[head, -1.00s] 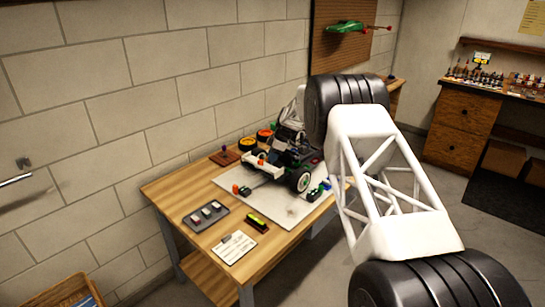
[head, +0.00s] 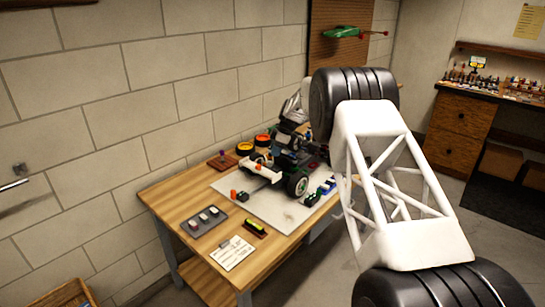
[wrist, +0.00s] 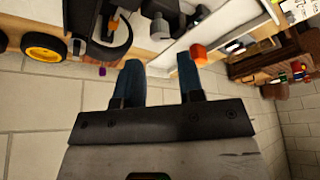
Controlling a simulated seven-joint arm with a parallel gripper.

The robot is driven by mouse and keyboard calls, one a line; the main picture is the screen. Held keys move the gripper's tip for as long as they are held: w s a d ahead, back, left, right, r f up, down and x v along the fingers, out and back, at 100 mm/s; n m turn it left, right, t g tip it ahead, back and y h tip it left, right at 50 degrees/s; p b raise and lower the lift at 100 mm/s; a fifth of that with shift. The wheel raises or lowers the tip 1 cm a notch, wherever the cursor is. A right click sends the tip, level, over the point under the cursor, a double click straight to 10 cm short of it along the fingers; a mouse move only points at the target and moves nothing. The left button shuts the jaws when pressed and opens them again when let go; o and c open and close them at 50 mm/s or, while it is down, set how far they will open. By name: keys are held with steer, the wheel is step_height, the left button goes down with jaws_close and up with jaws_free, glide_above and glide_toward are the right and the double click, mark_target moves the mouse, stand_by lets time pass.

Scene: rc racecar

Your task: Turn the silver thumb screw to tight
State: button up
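My gripper (wrist: 160,78) shows in the wrist view with two blue fingers spread apart and nothing between them. A small grey-silver cylinder (wrist: 160,29), which may be the silver thumb screw, lies just beyond the fingertips; the frames do not settle what it is. The RC car (head: 285,168) stands on a light mat (head: 276,214) on the workbench in the head view. Parts of the car, including a black tyre (wrist: 112,40), show in the wrist view. In the head view my arm covers the bench's right side, and the thumb screw cannot be made out.
Near the gripper in the wrist view are an orange piece (wrist: 198,53) and a yellow-rimmed wheel (wrist: 44,46). On the wooden bench (head: 170,205) lie a dark tray (head: 205,221), a paper sheet (head: 232,253) and a yellow-green tool (head: 255,229). A block wall stands close behind.

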mark_target(270, 162)
steer(key=shift+v, duration=0.95)
steer(key=w+a+n+g+h, duration=0.1)
steer(key=n, duration=0.5)
steer(key=w+a+n+g+h, duration=0.1)
steer(key=n+g+h, duration=0.1)
steer(key=n, duration=0.4)
steer(key=w+a+n+g+h, duration=0.1)
steer(key=n, duration=0.5)
steer(key=shift+w+a+g, duration=0.15)
steer(key=shift+g, duration=0.15)
steer(key=shift+f, duration=0.2)
steer(key=shift+x, duration=3.75)
